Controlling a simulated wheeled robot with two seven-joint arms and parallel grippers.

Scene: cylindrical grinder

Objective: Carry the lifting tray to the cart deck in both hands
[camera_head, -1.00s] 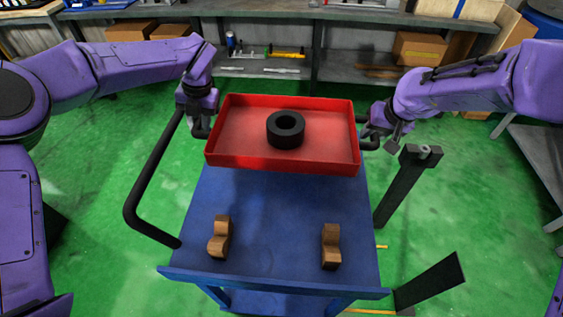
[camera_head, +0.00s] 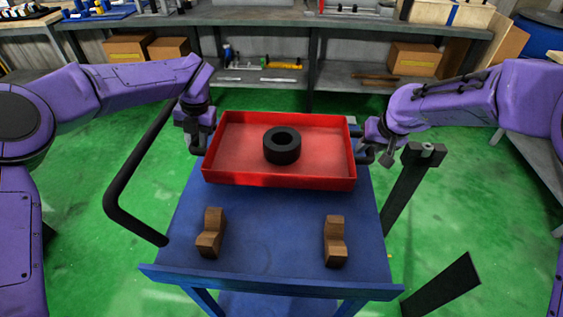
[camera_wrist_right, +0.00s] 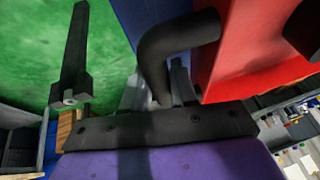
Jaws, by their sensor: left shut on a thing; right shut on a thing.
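The red lifting tray (camera_head: 235,160) is in the middle of the head view, with a black ring-shaped part (camera_head: 282,146) inside it. It appears over the far part of the blue cart deck (camera_head: 270,225); I cannot tell whether it touches the deck. My left gripper (camera_head: 197,145) is shut on the tray's left handle. My right gripper (camera_head: 370,153) is shut on the tray's right black handle, which shows in the right wrist view (camera_wrist_right: 175,48) between the fingers (camera_wrist_right: 160,92). The tray looks about level.
Two brown blocks (camera_head: 210,233) (camera_head: 335,241) stand on the near part of the deck. A black cart handle (camera_head: 130,180) is at the left. A dark post (camera_head: 408,190) stands right of the cart. A grey workbench (camera_head: 340,75) with boxes is behind.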

